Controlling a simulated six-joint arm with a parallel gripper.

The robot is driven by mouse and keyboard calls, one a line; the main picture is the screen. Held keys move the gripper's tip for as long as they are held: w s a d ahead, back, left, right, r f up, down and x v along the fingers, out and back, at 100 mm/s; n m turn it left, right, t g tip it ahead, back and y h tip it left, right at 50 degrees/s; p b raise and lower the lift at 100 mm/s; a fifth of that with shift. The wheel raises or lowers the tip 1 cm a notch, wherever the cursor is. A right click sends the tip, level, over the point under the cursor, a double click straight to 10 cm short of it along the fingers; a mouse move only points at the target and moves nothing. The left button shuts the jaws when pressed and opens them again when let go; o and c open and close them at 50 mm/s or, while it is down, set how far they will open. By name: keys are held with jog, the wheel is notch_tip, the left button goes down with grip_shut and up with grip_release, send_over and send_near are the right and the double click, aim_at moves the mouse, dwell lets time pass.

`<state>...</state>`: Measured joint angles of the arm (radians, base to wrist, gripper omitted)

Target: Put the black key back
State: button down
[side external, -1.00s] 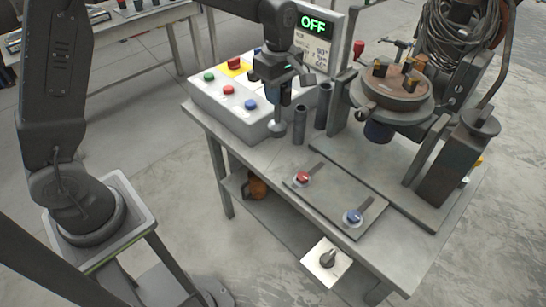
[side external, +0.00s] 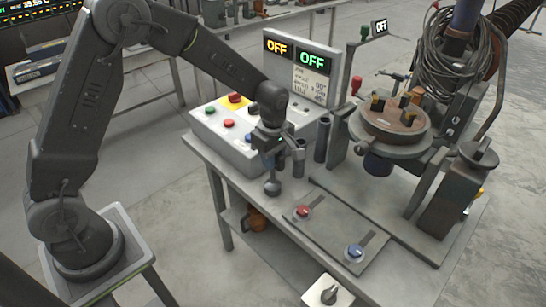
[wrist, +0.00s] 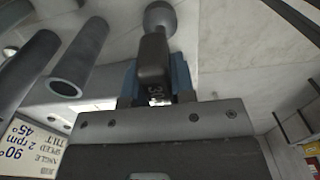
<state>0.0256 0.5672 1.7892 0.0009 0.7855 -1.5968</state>
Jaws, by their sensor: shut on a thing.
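My gripper (side external: 270,150) is shut on the black key (wrist: 154,62), a dark block-shaped grip marked "30" with a rounded grey end. In the wrist view the key sits between two blue fingers, its rounded end pointing away from the gripper. In the side view that rounded end (side external: 271,187) hangs below the gripper, over the table's left front part, left of two upright dark tubes. I cannot tell whether it touches the table. The tubes, one nearer (side external: 298,158) and one farther (side external: 321,138), also show at the upper left of the wrist view (wrist: 80,65).
A control box with coloured buttons (side external: 216,142) stands behind my gripper. The round chuck table (side external: 390,124) stands right of the tubes. The bench's front left edge is close.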

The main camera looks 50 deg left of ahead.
jog(key=c, duration=1)
grip_release()
jog(key=shift+f, duration=0.1)
jog(key=shift+o, duration=0.2)
notch_tip(320, 180, up, 12)
jog(key=shift+r, duration=0.25)
